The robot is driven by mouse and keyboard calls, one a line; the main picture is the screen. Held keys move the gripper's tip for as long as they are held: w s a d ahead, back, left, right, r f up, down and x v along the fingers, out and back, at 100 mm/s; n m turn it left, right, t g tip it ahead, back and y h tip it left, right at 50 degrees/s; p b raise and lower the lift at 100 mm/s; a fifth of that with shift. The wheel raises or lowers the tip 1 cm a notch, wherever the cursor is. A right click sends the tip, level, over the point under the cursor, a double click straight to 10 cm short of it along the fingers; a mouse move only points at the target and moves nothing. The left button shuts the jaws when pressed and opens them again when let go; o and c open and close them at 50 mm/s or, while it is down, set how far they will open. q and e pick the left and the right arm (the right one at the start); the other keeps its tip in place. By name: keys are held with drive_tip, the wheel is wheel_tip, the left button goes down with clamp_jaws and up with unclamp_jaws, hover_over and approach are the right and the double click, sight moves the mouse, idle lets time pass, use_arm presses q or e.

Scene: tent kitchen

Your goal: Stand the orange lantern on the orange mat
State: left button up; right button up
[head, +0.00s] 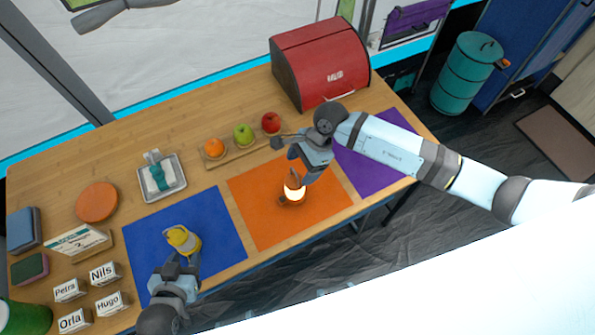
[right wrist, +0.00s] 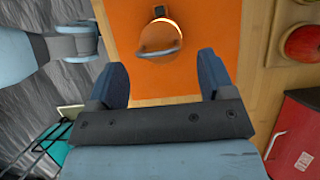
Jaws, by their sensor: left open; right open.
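The glowing lantern (head: 294,190) stands upright on the orange mat (head: 254,222), near its middle right. Its top and base look dark and its body shines white to orange. My right gripper (head: 300,168) is open just above and behind it. In the right wrist view the lantern (right wrist: 160,38) shows with its handle, beyond the open fingertips (right wrist: 163,68) and apart from them. My left gripper (head: 181,257) is open at the near side of a yellow object (head: 183,240) on the blue mat; whether they touch is unclear.
A purple mat (head: 372,178) lies right, partly under my right arm. Behind are a board with an orange (head: 214,147), green apple (head: 243,133) and red apple (head: 271,122), and a red bread box (head: 318,62). Name blocks (head: 104,272) stand left of the blue mat (head: 218,215).

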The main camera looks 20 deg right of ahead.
drive_tip(key=s+b+v, duration=0.1)
drive_tip(key=v, duration=0.7)
drive_tip(key=s+a+r+m+t+y, duration=0.2)
drive_tip(key=a+r+m+t+y, duration=0.15)
drive_tip(key=a+m+y, duration=0.35)
drive_tip(key=s+a+r+m+t+y, duration=0.2)
drive_tip(key=s+a+r+m+y, duration=0.15)
drive_tip(key=m+y, duration=0.45)
drive_tip(key=s+d+f+m+t+h, duration=0.1)
drive_tip(key=d+f+m+t+h, duration=0.5)
drive_tip(key=m, duration=1)
drive_tip(key=s+d+f+m+t+h, duration=0.1)
drive_tip(key=d+f+m+t+h, duration=0.65)
drive_tip(key=m, duration=0.85)
drive_tip(key=s+f+m+g+h, duration=0.3)
drive_tip(key=s+f+m+g, duration=0.2)
drive_tip(key=s+m+g, duration=0.1)
drive_tip(key=shift+s+f+g, duration=0.2)
drive_tip(key=shift+s+g, duration=0.25)
drive_tip(key=shift+g, duration=0.05)
drive_tip(key=shift+a+r, duration=0.1)
drive_tip(key=shift+a, duration=0.05)
